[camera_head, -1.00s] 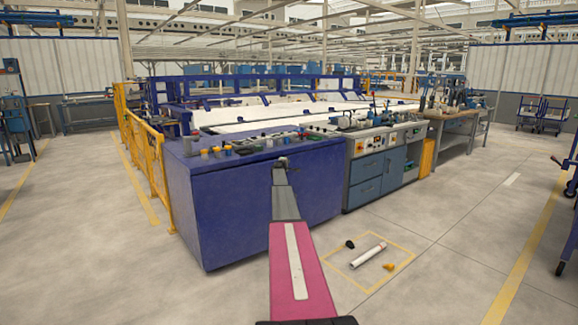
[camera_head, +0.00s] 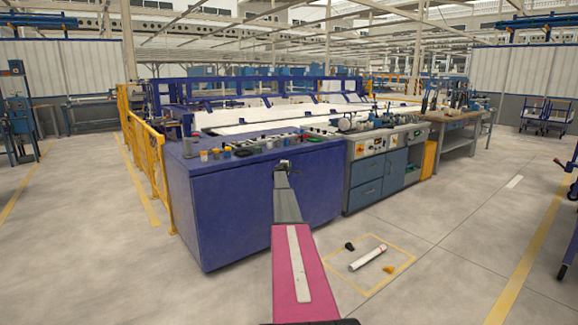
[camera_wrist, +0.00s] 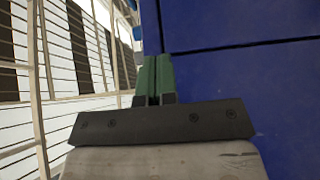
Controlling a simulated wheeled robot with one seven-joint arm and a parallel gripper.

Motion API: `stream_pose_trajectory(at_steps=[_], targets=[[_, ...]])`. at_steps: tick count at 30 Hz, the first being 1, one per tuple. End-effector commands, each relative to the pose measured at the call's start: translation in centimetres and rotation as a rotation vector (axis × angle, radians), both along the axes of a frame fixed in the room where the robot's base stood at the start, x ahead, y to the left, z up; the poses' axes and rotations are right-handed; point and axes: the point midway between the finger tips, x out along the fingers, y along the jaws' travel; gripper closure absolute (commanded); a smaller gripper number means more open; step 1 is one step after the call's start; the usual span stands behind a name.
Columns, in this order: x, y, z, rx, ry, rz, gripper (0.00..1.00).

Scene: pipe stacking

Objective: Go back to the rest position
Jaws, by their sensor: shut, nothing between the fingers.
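My gripper shows in the wrist view (camera_wrist: 153,80) as two green fingers pressed together, with nothing between them. In the head view, the end of my arm (camera_head: 282,166) is in front of the blue cabinet (camera_head: 225,215), near its top edge. The gripper's fingers are too small to make out there. A white pipe (camera_head: 368,257) lies on the floor inside a yellow marked square (camera_head: 332,264), well to the right of my arm. A black piece (camera_head: 349,246) and an orange-yellow piece (camera_head: 388,269) lie near it. My gripper is apart from all of them.
Small coloured parts (camera_head: 217,154) stand on the blue cabinet's top. A grey workbench with blue drawers (camera_head: 367,180) adjoins it on the right. A yellow railing (camera_head: 147,155) runs along the left. The floor at the left and right front is open.

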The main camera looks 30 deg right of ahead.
Motion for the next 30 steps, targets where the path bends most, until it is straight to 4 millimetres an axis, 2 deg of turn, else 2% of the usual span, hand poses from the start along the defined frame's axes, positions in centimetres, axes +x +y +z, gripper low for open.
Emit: stream_pose_trajectory(at_steps=[1,12,17,23,26,29,30], targets=[[-0.7,0.7,0.0,0.000,0.000,0.000,1.00],[-8.5,-0.4,0.0,-0.001,0.001,0.000,1.00],[-10.0,-0.7,0.0,0.000,0.000,0.000,1.00],[-10.3,-0.7,0.0,0.002,-0.001,0.000,1.00],[-11.2,1.0,-0.4,0.025,-0.014,-0.010,1.00],[-13.5,4.8,-1.2,0.085,-0.041,-0.039,1.00],[-14.7,6.8,-1.8,0.122,-0.055,-0.055,1.00]])
